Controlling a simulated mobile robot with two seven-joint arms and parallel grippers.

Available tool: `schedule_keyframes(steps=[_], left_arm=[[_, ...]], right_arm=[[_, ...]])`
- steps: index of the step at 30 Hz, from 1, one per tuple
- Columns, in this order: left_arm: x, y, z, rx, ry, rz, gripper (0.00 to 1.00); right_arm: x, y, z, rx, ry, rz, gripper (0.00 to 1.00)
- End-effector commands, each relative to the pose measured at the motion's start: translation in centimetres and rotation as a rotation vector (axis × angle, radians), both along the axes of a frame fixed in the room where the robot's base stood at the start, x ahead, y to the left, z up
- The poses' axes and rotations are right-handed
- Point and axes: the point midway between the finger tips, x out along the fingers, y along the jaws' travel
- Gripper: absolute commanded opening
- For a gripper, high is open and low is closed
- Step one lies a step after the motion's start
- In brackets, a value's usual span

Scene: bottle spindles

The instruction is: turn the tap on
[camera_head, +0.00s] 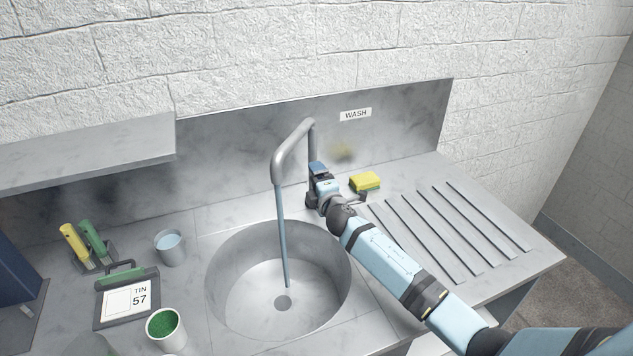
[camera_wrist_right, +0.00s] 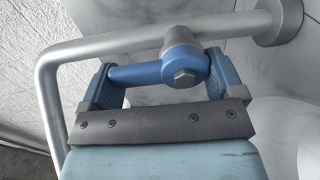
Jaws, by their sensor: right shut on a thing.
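The grey tap (camera_head: 294,142) stands behind the round sink (camera_head: 222,290), its spout arching forward over the basin. A thin blue-grey stream of water (camera_head: 283,240) runs from the spout to the drain. My right gripper (camera_head: 314,184) is at the tap's base, shut on the blue tap lever (camera_head: 317,167). In the right wrist view the lever (camera_wrist_right: 140,74) lies between the two blue finger pads of the gripper (camera_wrist_right: 163,80), with its bolted hub by the right finger. The grey tap pipe (camera_wrist_right: 120,42) passes just beyond. My left gripper is not in view.
A yellow-green sponge (camera_head: 365,181) lies right of the gripper, beside the ribbed drainboard (camera_head: 440,235). Left of the sink are a metal cup (camera_head: 170,250), a cup with green contents (camera_head: 165,328), a "TIN 57" sign (camera_head: 126,302) and yellow and green-handled tools (camera_head: 75,242). A shelf (camera_head: 90,152) overhangs there.

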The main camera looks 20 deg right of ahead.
Motion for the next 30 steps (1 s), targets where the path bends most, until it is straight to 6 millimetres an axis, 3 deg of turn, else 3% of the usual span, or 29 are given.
schedule_keyframes(steps=[3, 10, 14, 30], left_arm=[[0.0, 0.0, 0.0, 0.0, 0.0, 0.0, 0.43], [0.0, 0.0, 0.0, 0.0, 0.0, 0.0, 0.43], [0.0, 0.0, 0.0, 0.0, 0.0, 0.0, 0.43], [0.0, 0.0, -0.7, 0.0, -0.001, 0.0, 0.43]], right_arm=[[-0.1, 0.0, -0.2, -0.004, 0.002, 0.0, 1.0], [-0.2, 0.0, -0.1, -0.002, 0.001, 0.0, 1.0], [-1.3, 0.0, -0.2, -0.003, 0.001, 0.0, 1.0], [-12.3, 0.7, -0.3, -0.002, 0.003, 0.0, 1.0]])
